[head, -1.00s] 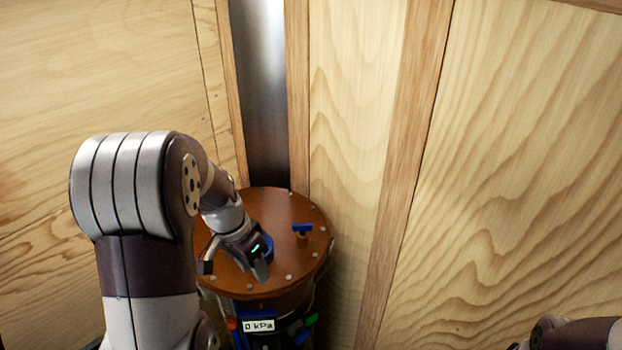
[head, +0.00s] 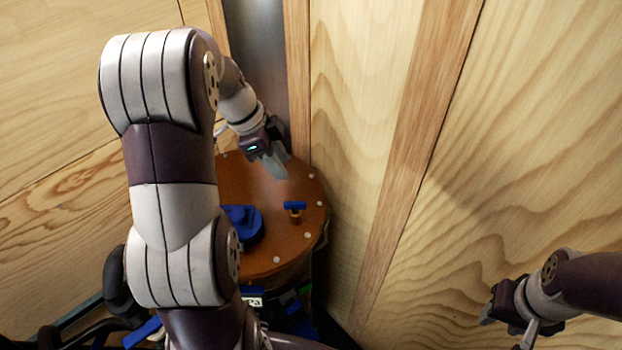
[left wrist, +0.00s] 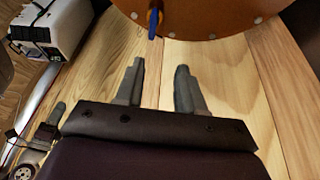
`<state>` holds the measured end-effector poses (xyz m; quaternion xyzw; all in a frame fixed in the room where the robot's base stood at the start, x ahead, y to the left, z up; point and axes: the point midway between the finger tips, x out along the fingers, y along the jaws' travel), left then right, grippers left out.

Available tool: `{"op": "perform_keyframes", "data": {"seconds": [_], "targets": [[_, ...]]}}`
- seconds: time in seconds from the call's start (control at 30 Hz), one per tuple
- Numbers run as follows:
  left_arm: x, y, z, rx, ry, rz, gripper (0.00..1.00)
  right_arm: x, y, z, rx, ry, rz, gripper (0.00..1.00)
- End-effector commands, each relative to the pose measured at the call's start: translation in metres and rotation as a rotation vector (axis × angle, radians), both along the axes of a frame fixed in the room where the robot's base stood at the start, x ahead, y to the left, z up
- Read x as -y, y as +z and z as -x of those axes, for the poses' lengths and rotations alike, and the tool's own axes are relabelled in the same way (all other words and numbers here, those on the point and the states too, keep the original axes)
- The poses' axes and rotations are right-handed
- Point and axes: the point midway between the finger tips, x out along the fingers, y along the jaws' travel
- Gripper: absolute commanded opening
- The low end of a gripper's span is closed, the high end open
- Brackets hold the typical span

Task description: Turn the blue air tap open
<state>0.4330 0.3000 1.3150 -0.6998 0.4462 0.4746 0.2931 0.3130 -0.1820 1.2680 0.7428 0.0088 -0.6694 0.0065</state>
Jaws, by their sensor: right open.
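The blue air tap (head: 294,206) stands on a small brass-coloured stem on the round brown lid (head: 275,262). Its handle lies crosswise in the head view. In the left wrist view a blue tap handle (left wrist: 154,20) shows at the lid's edge, beyond my fingertips. My left gripper (head: 272,165) is above the far part of the lid, behind the tap and apart from it. Its two fingers are spread with nothing between them in the left wrist view (left wrist: 157,85). My right gripper (head: 510,322) is open at the lower right, well away from the lid.
A larger blue fitting (head: 241,224) sits on the lid, partly hidden by my left arm. Plywood walls (head: 350,130) with wooden battens stand close behind and right. A partly hidden display (head: 252,302) is below the lid. A white box (left wrist: 55,25) shows in the left wrist view.

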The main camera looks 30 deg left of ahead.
Motion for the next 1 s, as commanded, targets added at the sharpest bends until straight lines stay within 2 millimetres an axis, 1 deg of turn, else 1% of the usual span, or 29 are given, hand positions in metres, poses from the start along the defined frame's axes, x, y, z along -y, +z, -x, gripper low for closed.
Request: {"op": "perform_keyframes", "data": {"seconds": [0.03,0.07,0.2,0.3,0.43,0.47,0.5,0.53,0.6,0.7,0.9,0.97,1.0], "targets": [[0.002,-0.013,0.000,0.000,-0.001,0.000,0.38,0.000,-0.013,0.001,0.000,0.000,0.000,0.43],[0.004,-0.020,-0.001,0.000,-0.001,0.000,0.38,0.000,-0.020,0.001,0.000,0.000,0.000,0.43],[0.016,-0.058,-0.006,0.001,-0.003,-0.001,0.38,0.000,-0.060,0.002,-0.001,0.000,0.000,0.43],[0.025,-0.081,-0.010,0.000,-0.002,-0.001,0.38,0.000,-0.085,0.002,-0.001,0.000,0.000,0.43],[0.035,-0.101,-0.014,0.000,0.000,-0.001,0.38,0.000,-0.099,0.002,-0.001,0.000,0.000,0.43],[0.036,-0.098,-0.015,-0.001,0.000,-0.001,0.38,0.000,-0.090,0.002,-0.002,0.000,0.000,0.43],[0.039,-0.100,-0.016,-0.004,-0.002,0.001,0.38,0.000,-0.083,0.002,-0.001,0.000,0.000,0.43],[0.040,-0.103,-0.017,-0.004,-0.002,0.001,0.38,0.000,-0.081,0.001,0.000,0.000,0.000,0.43],[0.042,-0.110,-0.018,-0.002,0.000,0.001,0.38,0.000,-0.080,0.001,0.000,0.000,0.000,0.43],[0.043,-0.114,-0.018,-0.001,0.001,-0.001,0.38,0.000,-0.080,0.002,0.000,0.000,0.000,0.43],[0.043,-0.115,-0.018,-0.001,0.001,-0.001,0.38,0.000,-0.081,0.002,-0.001,0.000,0.000,0.43],[0.043,-0.115,-0.018,-0.001,0.001,-0.001,0.19,0.000,-0.081,0.002,-0.001,0.000,0.000,0.43],[0.043,-0.115,-0.018,-0.001,0.001,-0.001,0.06,0.000,-0.081,0.002,-0.001,0.000,0.000,0.43]]}}
